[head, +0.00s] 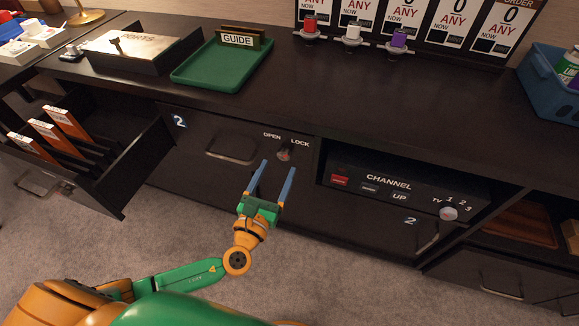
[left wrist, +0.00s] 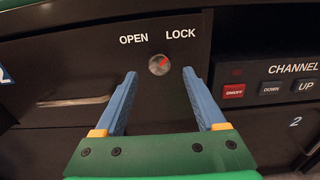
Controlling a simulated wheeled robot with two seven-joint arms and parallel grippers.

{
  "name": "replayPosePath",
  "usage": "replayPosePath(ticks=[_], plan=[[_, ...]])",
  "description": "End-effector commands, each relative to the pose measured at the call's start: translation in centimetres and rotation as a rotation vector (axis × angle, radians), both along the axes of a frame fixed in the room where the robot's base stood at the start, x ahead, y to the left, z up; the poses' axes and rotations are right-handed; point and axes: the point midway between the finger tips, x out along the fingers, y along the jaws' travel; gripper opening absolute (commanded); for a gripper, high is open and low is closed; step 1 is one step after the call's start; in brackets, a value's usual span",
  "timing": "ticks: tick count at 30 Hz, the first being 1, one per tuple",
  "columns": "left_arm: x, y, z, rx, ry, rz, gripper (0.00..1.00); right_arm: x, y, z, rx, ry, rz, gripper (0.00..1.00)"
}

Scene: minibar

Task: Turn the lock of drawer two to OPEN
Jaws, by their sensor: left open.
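Drawer two (head: 190,165) is a dark closed drawer with a white "2" at its upper left and a silver handle (head: 231,157). Its lock (head: 284,156) is a small round silver knob with a red mark, below the words OPEN and LOCK. In the left wrist view the lock (left wrist: 159,65) has its red mark pointing up and right, toward LOCK. My left gripper (head: 278,166) is open and empty, its two blue fingers pointing at the drawer front just below the lock. In the wrist view the lock sits between and beyond the fingertips (left wrist: 159,73). My right gripper is not in view.
An open drawer (head: 125,190) with orange-spined items juts out at the left. A channel box (head: 395,190) with buttons and a knob sits in a niche at the right. A green tray (head: 205,78) with a GUIDE sign and a blue bin (head: 540,85) stand on the counter.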

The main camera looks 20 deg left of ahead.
Motion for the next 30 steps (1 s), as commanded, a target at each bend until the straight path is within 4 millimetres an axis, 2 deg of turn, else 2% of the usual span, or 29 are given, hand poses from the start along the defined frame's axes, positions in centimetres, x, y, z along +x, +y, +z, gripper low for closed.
replayPosePath(ticks=[3,6,14,17,22,23,30], plan=[[2.2,-0.1,0.0,-0.002,-0.001,0.002,0.72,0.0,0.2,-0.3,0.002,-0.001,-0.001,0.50],[3.3,-0.1,-0.1,-0.002,0.002,0.001,0.72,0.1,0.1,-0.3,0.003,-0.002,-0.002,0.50],[3.7,-0.1,-0.1,-0.004,0.004,0.001,0.72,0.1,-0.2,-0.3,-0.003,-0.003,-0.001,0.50],[3.7,-0.1,-0.1,-0.005,0.004,0.001,0.48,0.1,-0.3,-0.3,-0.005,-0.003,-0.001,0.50],[3.7,-0.1,-0.1,-0.005,0.004,0.002,0.02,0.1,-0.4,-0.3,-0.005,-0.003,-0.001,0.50],[3.7,-0.1,-0.1,-0.005,0.004,0.002,0.00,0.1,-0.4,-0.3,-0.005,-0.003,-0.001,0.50],[3.7,-0.1,-0.1,-0.023,0.005,0.002,0.00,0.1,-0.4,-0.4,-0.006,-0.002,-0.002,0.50]])
